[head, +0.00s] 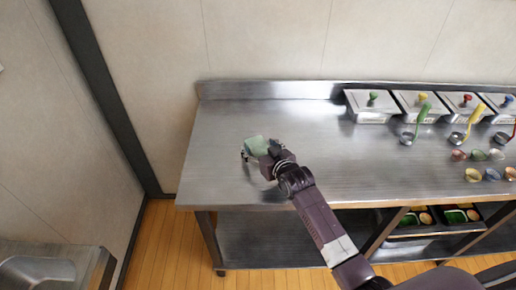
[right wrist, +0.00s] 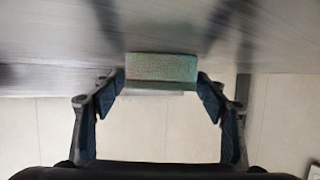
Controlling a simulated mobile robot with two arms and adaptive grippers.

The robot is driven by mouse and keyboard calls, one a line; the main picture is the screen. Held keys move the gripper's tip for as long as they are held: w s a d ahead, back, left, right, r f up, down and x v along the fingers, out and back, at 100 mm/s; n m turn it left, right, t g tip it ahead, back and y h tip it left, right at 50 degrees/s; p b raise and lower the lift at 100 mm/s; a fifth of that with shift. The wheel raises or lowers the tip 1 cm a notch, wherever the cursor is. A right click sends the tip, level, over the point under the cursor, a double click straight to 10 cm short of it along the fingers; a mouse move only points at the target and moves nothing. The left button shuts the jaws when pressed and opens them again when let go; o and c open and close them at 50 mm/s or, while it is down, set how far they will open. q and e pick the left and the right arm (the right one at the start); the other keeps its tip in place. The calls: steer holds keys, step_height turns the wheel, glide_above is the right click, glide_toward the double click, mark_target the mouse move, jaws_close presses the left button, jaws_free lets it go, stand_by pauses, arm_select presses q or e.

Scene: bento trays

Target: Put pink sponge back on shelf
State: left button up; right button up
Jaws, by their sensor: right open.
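A green block that looks like a sponge (head: 255,144) is at the left part of the steel table (head: 225,180). No pink sponge can be made out; the block shows greenish in the right wrist view (right wrist: 160,67), with a faint pinkish edge. My right gripper (head: 259,150) is at the block, and its fingers are open on either side of it. In the right wrist view the block lies near the fingertips; whether they touch it I cannot tell. The lower shelf (head: 265,240) under the table is bare at its left. My left gripper is not in view.
Lidded steel containers (head: 372,118) stand along the back right of the table. Ladles (head: 408,138) and several small coloured bowls (head: 473,175) are in front of them. Dark bento trays (head: 410,232) with food sit below at right. The table's middle is clear.

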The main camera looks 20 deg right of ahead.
steer(key=shift+w+f, duration=0.15)
steer(key=shift+w, duration=0.2)
steer(key=c, duration=0.8)
steer(key=shift+c, duration=0.2)
